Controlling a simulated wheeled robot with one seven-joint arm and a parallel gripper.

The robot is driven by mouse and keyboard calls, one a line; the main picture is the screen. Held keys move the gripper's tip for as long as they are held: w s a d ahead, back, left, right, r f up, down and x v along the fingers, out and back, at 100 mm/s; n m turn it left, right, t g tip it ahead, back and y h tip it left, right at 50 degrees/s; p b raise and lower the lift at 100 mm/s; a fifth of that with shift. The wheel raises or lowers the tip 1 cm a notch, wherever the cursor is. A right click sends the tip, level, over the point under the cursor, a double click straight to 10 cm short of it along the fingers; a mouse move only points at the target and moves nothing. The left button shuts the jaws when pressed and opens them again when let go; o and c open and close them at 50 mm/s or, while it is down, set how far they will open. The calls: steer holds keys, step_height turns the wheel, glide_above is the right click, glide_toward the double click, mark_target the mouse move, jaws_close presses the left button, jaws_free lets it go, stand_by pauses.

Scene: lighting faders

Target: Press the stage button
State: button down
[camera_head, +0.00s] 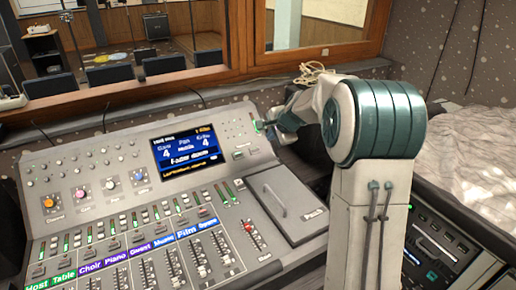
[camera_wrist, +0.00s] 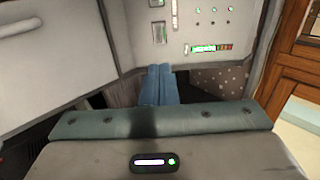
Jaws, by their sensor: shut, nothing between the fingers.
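The mixing console (camera_head: 120,160) fills the left and middle of the head view, with its upright rear panel at the back. I cannot make out a button labelled stage; the small labels are too fine to read. Small pale button plates (camera_head: 238,154) sit right of the screen, and similar plates (camera_wrist: 158,33) show ahead of my fingers in the wrist view. My gripper (camera_head: 264,126) is at the right end of the rear panel, beside a small lit meter (camera_head: 255,121). In the wrist view my gripper (camera_wrist: 159,70) has its blue fingers together and empty. Contact cannot be told.
A screen (camera_head: 187,148) reads "Fader down". A grey lid with a handle (camera_head: 285,200) lies right of the faders. Several labelled faders (camera_head: 200,260) and a red-capped one (camera_head: 248,227) are in front. A wooden window frame (camera_head: 200,76) stands behind.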

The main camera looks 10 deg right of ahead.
mark_target(255, 150)
steer(key=p+x, duration=0.2)
steer(key=x, duration=1.1)
steer(key=shift+w+a+f+p, duration=0.1)
steer(key=shift+w+f+p, duration=0.15)
steer(key=shift+p, duration=0.15)
steer(key=shift+f, duration=0.15)
steer(key=shift+w+a+f+b, duration=0.25)
steer(key=shift+f+b, duration=0.25)
steer(key=shift+b, duration=0.25)
steer(key=shift+w+d, duration=0.1)
steer(key=shift+r, duration=0.3)
steer(key=b+v, duration=0.1)
steer(key=v, duration=1.3)
